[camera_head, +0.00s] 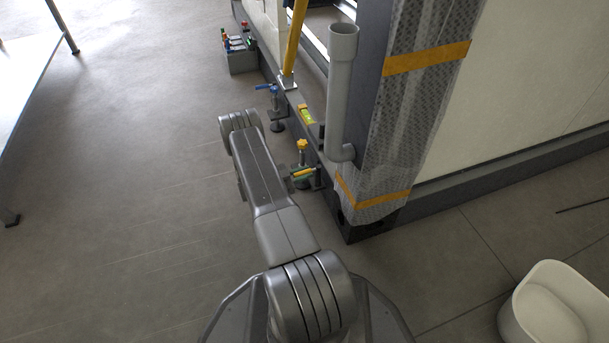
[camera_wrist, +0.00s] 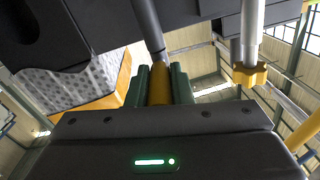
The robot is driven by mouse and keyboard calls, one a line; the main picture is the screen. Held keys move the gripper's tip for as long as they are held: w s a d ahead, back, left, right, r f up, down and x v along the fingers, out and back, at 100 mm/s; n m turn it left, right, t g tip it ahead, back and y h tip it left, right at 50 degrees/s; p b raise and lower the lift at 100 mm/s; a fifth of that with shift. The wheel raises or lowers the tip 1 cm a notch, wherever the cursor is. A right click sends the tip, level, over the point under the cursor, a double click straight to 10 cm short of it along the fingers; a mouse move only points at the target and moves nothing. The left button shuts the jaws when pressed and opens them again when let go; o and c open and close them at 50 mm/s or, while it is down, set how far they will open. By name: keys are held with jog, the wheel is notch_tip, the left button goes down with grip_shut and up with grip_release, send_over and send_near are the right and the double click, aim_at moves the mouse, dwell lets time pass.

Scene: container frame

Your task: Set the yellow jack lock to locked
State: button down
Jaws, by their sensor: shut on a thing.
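The yellow jack lock is a slim yellow lever (camera_wrist: 160,82) on a grey rod in the wrist view. My gripper (camera_wrist: 158,90) has its green fingers on both sides of the lever and is shut on it. In the head view the lever (camera_head: 303,173) shows as a small yellow strip between the green fingertips, low beside the frame's near corner. A yellow star-shaped knob (camera_head: 302,144) stands just above it; it also shows at the right in the wrist view (camera_wrist: 250,74). My arm hides part of the jack. I cannot tell the lock's exact setting.
A grey pipe (camera_head: 340,95) stands close to the right of the jack, by the wrapped corner post (camera_head: 410,110).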

jog(key=shift+w, duration=0.1)
dwell(0.4)
jog(key=c, duration=1.3)
grip_release()
jog(key=shift+a, duration=0.1)
jog(key=p+v, duration=0.2)
jog(key=v, duration=1.1)
jog(key=shift+a+p, duration=0.3)
jog(key=shift+p, duration=0.05)
jog(key=shift+d+g, duration=0.1)
jog(key=shift+g, duration=0.2)
jog(key=b+x, duration=0.2)
jog(key=x, duration=1.1)
jog(key=shift+w+d+r+b, duration=0.15)
jog(key=shift+w+d+b, duration=0.1)
jog(key=shift+b, duration=0.15)
